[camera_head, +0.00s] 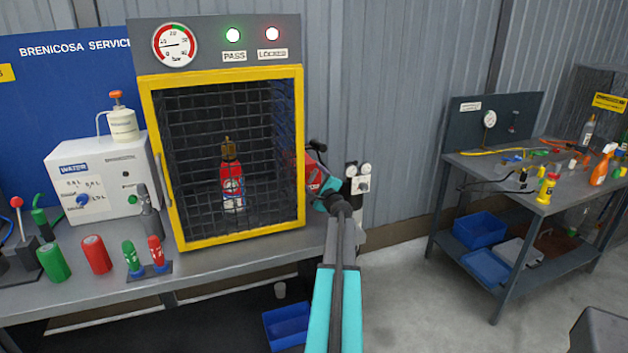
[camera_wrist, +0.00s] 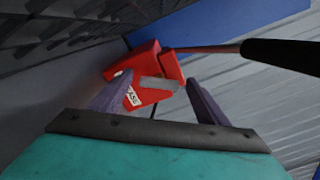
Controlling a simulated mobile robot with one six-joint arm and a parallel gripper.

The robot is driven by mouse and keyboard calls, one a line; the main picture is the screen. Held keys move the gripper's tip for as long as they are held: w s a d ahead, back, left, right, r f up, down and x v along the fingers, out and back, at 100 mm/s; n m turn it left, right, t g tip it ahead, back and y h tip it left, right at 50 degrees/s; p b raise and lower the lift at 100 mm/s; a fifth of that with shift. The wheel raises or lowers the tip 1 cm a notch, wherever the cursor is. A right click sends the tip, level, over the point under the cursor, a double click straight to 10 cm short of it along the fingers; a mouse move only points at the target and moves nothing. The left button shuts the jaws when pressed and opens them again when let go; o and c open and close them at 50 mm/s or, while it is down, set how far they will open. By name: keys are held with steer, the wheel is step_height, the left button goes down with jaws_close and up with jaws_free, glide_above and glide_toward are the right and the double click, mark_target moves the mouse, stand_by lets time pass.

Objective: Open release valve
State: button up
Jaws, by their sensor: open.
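The release valve (camera_head: 313,173) is a red body on the right side of the yellow-framed cage, partly hidden by my arm. In the wrist view the red valve (camera_wrist: 146,72) carries a white label ending in "ASE". Its thin metal lever (camera_wrist: 205,49) runs right to a black handle (camera_wrist: 285,57). My gripper (camera_wrist: 152,98) is open, one finger at each side of the lower red body. I cannot tell whether the fingers touch it. The black handle (camera_head: 318,146) also shows in the head view, above my gripper (camera_head: 325,190).
The cage (camera_head: 303,100) holds a small red extinguisher (camera_head: 231,180) behind mesh. Above it are a gauge (camera_head: 175,45), a lit green PASS lamp (camera_head: 233,35) and a lit red LOCKED lamp (camera_head: 272,34). A cluttered workbench (camera_head: 500,168) is at right.

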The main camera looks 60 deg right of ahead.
steer(key=shift+s, duration=0.1)
steer(key=shift+b+v, duration=1.45)
steer(key=shift+v, duration=5.35)
steer(key=shift+a, duration=0.1)
